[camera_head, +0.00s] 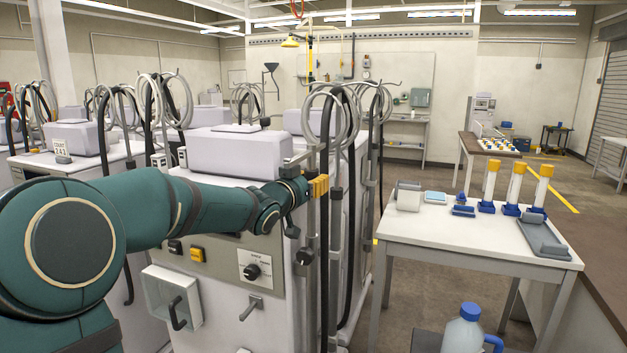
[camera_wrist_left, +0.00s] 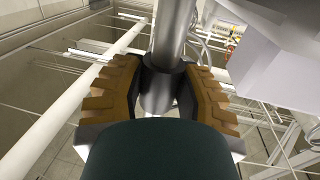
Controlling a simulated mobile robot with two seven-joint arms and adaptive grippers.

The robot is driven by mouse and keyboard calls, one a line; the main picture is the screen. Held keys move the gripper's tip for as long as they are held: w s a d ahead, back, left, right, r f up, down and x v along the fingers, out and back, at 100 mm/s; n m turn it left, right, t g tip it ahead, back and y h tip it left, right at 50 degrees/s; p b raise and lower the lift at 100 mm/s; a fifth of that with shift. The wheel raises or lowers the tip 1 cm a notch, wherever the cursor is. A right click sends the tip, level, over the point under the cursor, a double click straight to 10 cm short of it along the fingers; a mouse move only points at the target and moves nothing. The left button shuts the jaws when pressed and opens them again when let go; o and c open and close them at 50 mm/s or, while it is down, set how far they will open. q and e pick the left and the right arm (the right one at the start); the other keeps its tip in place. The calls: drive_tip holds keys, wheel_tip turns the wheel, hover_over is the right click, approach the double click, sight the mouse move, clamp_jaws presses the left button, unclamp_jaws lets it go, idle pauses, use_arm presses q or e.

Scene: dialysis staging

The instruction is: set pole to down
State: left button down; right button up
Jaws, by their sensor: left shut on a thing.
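The grey pole (camera_head: 324,225) stands upright at the front right corner of the nearest dialysis machine (camera_head: 215,265). My left gripper (camera_head: 318,186) reaches in from the left, and its yellow-orange fingers are closed around the pole's upper part. In the left wrist view the pole (camera_wrist_left: 174,32) runs up between the fingers, with a darker collar (camera_wrist_left: 158,88) between the finger pads of the gripper (camera_wrist_left: 160,85). A dark round knob (camera_head: 305,257) sits beside the pole lower down. My right gripper is not in view.
Coiled hoses (camera_head: 331,112) hang close around the pole. A white table (camera_head: 465,240) at right holds yellow-capped cylinders (camera_head: 515,185) and trays. A jug with a blue cap (camera_head: 463,330) stands at the bottom. Other machines line the left. Floor shows between machine and table.

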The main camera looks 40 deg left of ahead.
use_arm(q)
drive_tip(key=c, duration=0.6)
unclamp_jaws()
drive_tip(key=s, duration=1.2)
drive_tip(key=shift+d, duration=0.45)
